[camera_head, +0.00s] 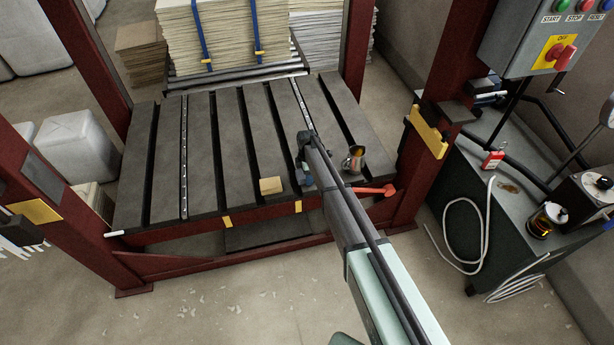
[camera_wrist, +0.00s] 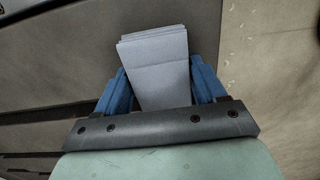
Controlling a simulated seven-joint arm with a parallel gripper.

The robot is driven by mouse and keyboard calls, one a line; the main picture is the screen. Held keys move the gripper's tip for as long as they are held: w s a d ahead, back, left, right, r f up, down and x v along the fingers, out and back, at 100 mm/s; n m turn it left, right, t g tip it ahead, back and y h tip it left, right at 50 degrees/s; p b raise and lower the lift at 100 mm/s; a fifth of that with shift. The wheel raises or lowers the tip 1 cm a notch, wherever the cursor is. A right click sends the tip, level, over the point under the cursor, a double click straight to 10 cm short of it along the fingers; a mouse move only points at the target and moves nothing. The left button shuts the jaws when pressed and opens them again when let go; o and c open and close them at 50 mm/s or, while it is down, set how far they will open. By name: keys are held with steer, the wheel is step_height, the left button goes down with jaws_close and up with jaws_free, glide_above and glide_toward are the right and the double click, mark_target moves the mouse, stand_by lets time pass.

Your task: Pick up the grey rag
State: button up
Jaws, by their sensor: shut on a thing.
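In the wrist view the grey rag (camera_wrist: 155,55) is a pale grey, folded, layered piece. It stands between the two blue fingers of my gripper (camera_wrist: 158,72), which are shut on its sides. The rag reaches out beyond the fingertips. In the head view my gripper (camera_head: 306,176) is small, over the front right part of the dark slatted table (camera_head: 200,150). There I cannot clearly make out the rag, as my arm and gripper cover that spot.
A small tan block (camera_head: 270,185) lies left of my gripper. A metal mug-like container (camera_head: 354,159) and a red handle (camera_head: 375,190) are on its right. Dark red posts (camera_head: 418,150) flank the table. Strapped paper stacks (camera_head: 208,35) stand behind. The table's left side is clear.

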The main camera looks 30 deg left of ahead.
steer(key=shift+r, duration=0.1)
step_height(320, 180, up, 10)
steer(key=shift+f, duration=0.1)
stand_by(0.5)
steer(key=o, duration=0.4)
steer(key=c, duration=0.3)
